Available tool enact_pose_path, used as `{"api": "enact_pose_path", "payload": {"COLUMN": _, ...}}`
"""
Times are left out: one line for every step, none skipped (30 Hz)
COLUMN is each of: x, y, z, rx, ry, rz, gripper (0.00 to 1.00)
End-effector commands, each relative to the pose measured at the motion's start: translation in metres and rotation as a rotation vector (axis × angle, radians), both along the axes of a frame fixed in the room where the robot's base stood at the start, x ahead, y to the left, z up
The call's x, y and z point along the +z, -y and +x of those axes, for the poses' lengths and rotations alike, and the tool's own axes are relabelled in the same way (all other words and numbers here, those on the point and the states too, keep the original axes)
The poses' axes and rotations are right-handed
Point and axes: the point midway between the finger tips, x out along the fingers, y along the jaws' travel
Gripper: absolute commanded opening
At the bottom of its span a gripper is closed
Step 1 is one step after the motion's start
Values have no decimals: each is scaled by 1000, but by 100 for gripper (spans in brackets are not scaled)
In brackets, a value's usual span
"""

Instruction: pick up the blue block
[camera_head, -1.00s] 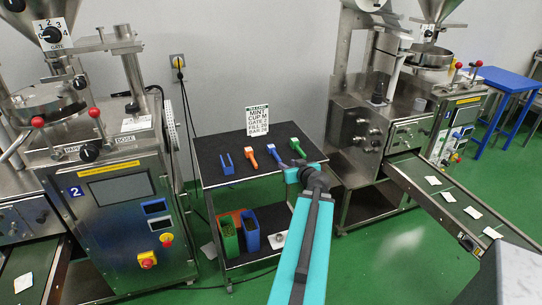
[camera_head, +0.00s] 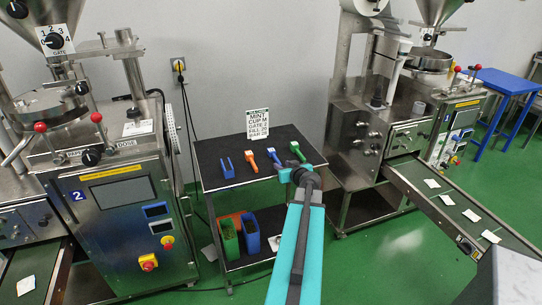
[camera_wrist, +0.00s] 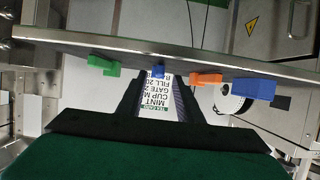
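On the cart's dark top shelf (camera_head: 222,186) stand two blue things: a two-pronged blue block (camera_head: 227,167) at the left and a slimmer blue piece (camera_head: 275,154) between orange and green ones. In the upside-down wrist view, the larger blue block (camera_wrist: 253,90) is at the right and the small blue piece (camera_wrist: 158,71) is near the middle. My gripper (camera_wrist: 157,101) is open, its two dark fingers apart with nothing held between them. In the head view my teal arm ends over the shelf's front right corner, its fingers hard to make out.
An orange piece (camera_head: 250,160) and a green piece (camera_head: 297,151) stand on the same shelf, with a printed sign (camera_head: 258,122) behind. Colored bins (camera_head: 250,233) sit on the lower shelf. Packing machines stand left (camera_head: 120,195) and right (camera_head: 405,135). Green floor (camera_head: 380,265) is free in front.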

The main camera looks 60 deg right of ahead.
Motion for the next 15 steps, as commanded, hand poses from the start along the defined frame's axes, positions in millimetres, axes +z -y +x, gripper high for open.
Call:
{"api": "enact_pose_path", "payload": {"x": 0, "y": 0, "z": 0, "rx": 0, "ry": 0, "rz": 0, "gripper": 33}}
{"api": "enact_pose_path", "payload": {"x": 0, "y": 0, "z": 0, "rx": 0, "ry": 0, "rz": 0, "gripper": 33}}
{"api": "enact_pose_path", "payload": {"x": 0, "y": 1, "z": 0, "rx": 0, "ry": 0, "rz": 0, "gripper": 33}}
{"api": "enact_pose_path", "payload": {"x": 0, "y": 1, "z": 1, "rx": 0, "ry": 0, "rz": 0, "gripper": 33}}
{"api": "enact_pose_path", "payload": {"x": 0, "y": 2, "z": 1, "rx": 0, "ry": 0, "rz": 0, "gripper": 33}}
{"api": "enact_pose_path", "payload": {"x": 0, "y": 3, "z": 3, "rx": 0, "ry": 0, "rz": 0, "gripper": 33}}
{"api": "enact_pose_path", "payload": {"x": 0, "y": 3, "z": 4, "rx": 0, "ry": 0, "rz": 0, "gripper": 33}}
{"api": "enact_pose_path", "payload": {"x": 0, "y": 5, "z": 5, "rx": 0, "ry": 0, "rz": 0, "gripper": 33}}
{"api": "enact_pose_path", "payload": {"x": 0, "y": 6, "z": 7, "rx": 0, "ry": 0, "rz": 0, "gripper": 33}}
{"api": "enact_pose_path", "payload": {"x": -1, "y": 7, "z": 9, "rx": 0, "ry": -1, "rz": 1, "gripper": 33}}
{"api": "enact_pose_path", "payload": {"x": -1, "y": 9, "z": 10, "rx": 0, "ry": 0, "rz": 1, "gripper": 33}}
{"api": "enact_pose_path", "payload": {"x": -2, "y": 11, "z": 13, "rx": 0, "ry": 1, "rz": 2, "gripper": 33}}
{"api": "enact_pose_path", "payload": {"x": -2, "y": 12, "z": 15, "rx": 0, "ry": 1, "rz": 2, "gripper": 33}}
{"api": "enact_pose_path", "payload": {"x": -3, "y": 13, "z": 17, "rx": 0, "ry": 1, "rz": 2, "gripper": 33}}
{"api": "enact_pose_path", "payload": {"x": -3, "y": 16, "z": 19, "rx": 1, "ry": 0, "rz": 2, "gripper": 33}}
